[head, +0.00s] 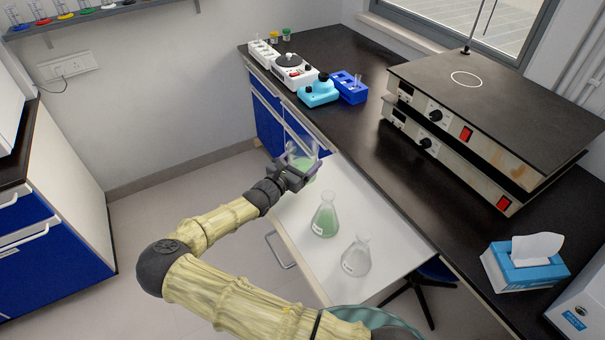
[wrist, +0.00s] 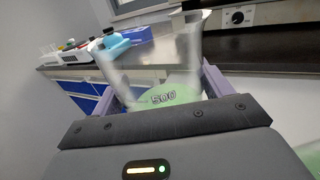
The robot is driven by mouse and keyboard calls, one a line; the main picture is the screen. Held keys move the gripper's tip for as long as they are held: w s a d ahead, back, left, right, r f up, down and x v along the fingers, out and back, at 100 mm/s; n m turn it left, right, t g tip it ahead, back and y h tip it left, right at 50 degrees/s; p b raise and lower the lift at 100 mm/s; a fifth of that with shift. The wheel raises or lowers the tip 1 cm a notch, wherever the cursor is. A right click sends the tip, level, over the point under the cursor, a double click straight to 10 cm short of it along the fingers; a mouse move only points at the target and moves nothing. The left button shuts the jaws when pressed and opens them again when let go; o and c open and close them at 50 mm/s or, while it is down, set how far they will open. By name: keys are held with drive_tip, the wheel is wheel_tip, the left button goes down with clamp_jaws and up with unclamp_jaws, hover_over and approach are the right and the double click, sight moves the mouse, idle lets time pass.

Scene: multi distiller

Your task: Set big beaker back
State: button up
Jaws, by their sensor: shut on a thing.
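The big beaker (head: 303,160) is clear glass with green liquid in it. It also shows in the wrist view (wrist: 152,68), where it is marked 500 and looks roughly upright. My gripper (head: 290,172) is shut on the beaker, its fingers on either side of the glass. The beaker is over the far end of a white pull-out surface (head: 290,232), which looks like an open drawer. I cannot tell whether its base touches that surface. My gripper hides part of the beaker's lower side in the head view.
An Erlenmeyer flask with green liquid (head: 325,217) and a clear flask (head: 356,257) stand on the white surface. The black counter (head: 375,135) alongside bears stacked hot plates (head: 480,135), a white balance (head: 290,70), a turquoise device (head: 318,92), a blue rack (head: 350,87) and a tissue box (head: 525,267).

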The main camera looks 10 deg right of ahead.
drive_tip(key=shift+f, duration=0.55)
drive_tip(key=shift+f, duration=1.85)
drive_tip(key=shift+f, duration=0.2)
drive_tip(key=o, duration=1.3)
drive_tip(key=shift+o, duration=0.2)
drive_tip(key=shift+r, duration=0.15)
drive_tip(key=shift+s+a, duration=0.15)
drive_tip(key=shift+a, duration=0.05)
drive_tip(key=b+v, duration=0.1)
drive_tip(key=v, duration=1)
drive_tip(key=shift+s+a, duration=0.2)
drive_tip(key=shift+s, duration=0.05)
